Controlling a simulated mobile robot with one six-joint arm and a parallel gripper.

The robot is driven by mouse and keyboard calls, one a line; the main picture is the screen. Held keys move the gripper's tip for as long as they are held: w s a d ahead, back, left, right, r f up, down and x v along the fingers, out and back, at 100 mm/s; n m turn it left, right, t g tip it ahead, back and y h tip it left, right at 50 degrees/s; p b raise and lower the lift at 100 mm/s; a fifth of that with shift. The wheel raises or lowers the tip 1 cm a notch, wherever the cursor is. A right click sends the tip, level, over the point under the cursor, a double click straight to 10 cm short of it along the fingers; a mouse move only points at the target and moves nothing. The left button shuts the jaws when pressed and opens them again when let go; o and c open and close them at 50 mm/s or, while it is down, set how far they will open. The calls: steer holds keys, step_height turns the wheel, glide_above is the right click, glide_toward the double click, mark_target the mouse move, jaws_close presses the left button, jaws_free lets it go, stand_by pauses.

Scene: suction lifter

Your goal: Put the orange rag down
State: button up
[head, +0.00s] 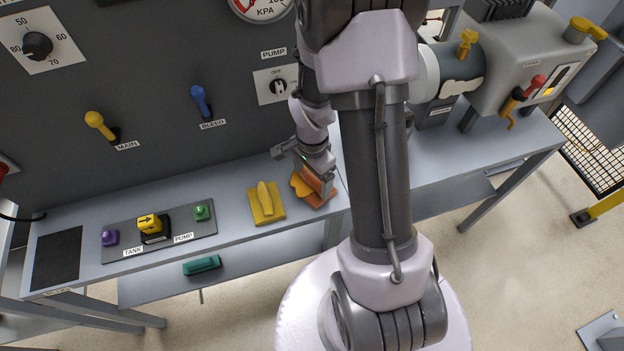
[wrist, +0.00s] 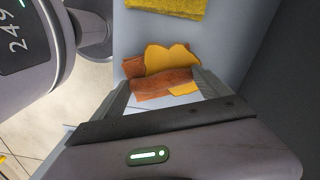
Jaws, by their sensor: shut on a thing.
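The orange rag (head: 315,184) is at the front of the bench, near its right end, under my gripper (head: 308,166). In the wrist view the orange rag (wrist: 160,84) is bunched between the two fingers of my gripper (wrist: 165,92), which is shut on it. Brownish-orange and brighter yellow-orange parts show together there; I cannot tell whether they are all one cloth. The rag's lower part appears at the bench top, but the contact is not clear. My fingers and wrist hide part of it in the head view.
A yellow cloth (head: 267,203) lies just left of the rag on the bench (head: 240,227). A control plate (head: 185,232) with buttons and a yellow knob is farther left. The lever panel (head: 150,80) rises behind. Bare bench shows between cloth and control plate.

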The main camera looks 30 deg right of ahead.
steer(key=shift+c, duration=0.8)
steer(key=shift+f, duration=0.15)
steer(key=o, duration=1.3)
step_height(320, 180, up, 13)
steer(key=p, duration=0.5)
step_height(320, 180, up, 8)
steer(key=n+t, duration=0.2)
steer(key=n, duration=0.1)
glide_above(312, 179)
steer(key=a, duration=0.4)
steer(key=s+a+r+n+t, duration=0.1)
steer(key=s+a+r+n, duration=0.2)
steer(key=a+r, duration=0.1)
steer(key=s+a+r+n+t+y, duration=0.1)
steer(key=s+a+r+n, duration=0.2)
steer(key=s+r, duration=0.1)
steer(key=s+a+r+n+t+y, duration=0.1)
steer(key=s+a+r+n, duration=0.2)
steer(key=s+a+r, duration=0.1)
steer(key=shift+a+r+t, duration=0.35)
steer(key=shift+r+t, duration=0.05)
